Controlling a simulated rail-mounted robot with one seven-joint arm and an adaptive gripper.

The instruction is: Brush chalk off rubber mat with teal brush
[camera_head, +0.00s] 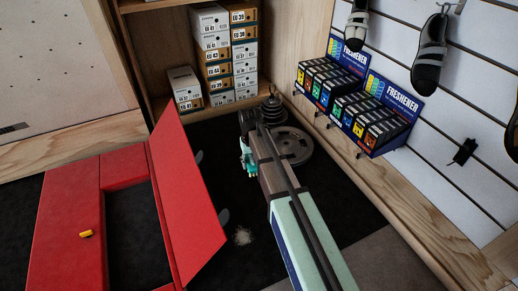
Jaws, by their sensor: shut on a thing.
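A small teal object, which looks like the teal brush (247,160), shows at the left side of my arm's far end, above the dark floor mat. My gripper (244,143) appears shut on it; the fingers are small and mostly hidden by my arm, so the exact hold is unclear. A pale, powdery chalk patch (243,236) lies on the black rubber mat (336,207), left of my arm and nearer than the brush. The brush is apart from the chalk.
A red box (65,225) with its red lid (185,190) standing open is at left. Stacked round weights (296,146) lie beyond my arm. Shoe boxes (213,45) fill the back shelf. Freshener displays (376,115) and shoes (430,55) are on the right wall.

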